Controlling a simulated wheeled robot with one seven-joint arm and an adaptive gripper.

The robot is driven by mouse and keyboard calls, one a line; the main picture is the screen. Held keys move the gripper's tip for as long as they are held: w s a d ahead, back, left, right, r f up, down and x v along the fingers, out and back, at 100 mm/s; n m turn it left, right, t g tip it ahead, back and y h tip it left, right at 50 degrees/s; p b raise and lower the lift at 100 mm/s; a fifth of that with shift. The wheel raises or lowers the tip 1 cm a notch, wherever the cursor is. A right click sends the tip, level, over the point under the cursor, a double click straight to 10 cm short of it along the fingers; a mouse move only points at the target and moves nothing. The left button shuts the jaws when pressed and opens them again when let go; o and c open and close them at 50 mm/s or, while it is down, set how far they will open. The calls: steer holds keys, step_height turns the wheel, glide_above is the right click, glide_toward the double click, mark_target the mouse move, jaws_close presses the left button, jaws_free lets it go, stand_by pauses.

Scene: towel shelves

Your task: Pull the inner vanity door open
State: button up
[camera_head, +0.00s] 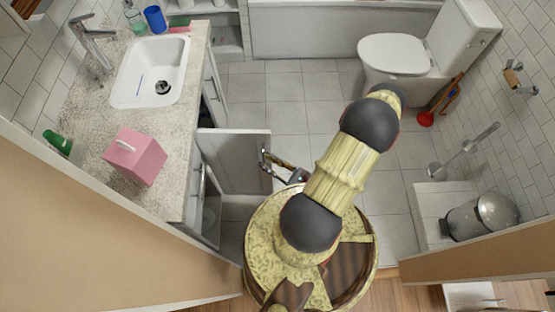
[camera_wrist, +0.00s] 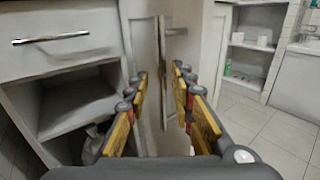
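The vanity door (camera_head: 235,155) is a pale grey panel standing out from the vanity front in the head view, roughly square to it. In the wrist view a pale door panel (camera_wrist: 193,60) with a small bar handle (camera_wrist: 176,32) shows beyond the fingers. I cannot tell for sure whether it is the inner door. My gripper (camera_head: 267,159) is at the free edge of the outstanding door. In the wrist view my gripper (camera_wrist: 160,75) has its fingers spread, with a narrow vertical panel edge visible between them. Contact with the door cannot be told.
The vanity countertop (camera_head: 90,135) carries a sink and a pink tissue box (camera_head: 135,157). A drawer (camera_wrist: 60,40) and an open compartment (camera_wrist: 75,110) lie left of the fingers. A toilet (camera_head: 420,50) and a bin (camera_head: 482,218) stand right. The tiled floor (camera_head: 290,95) beyond is clear.

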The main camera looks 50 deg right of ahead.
steer(key=shift+s+d, duration=0.15)
steer(key=shift+s, duration=2.6)
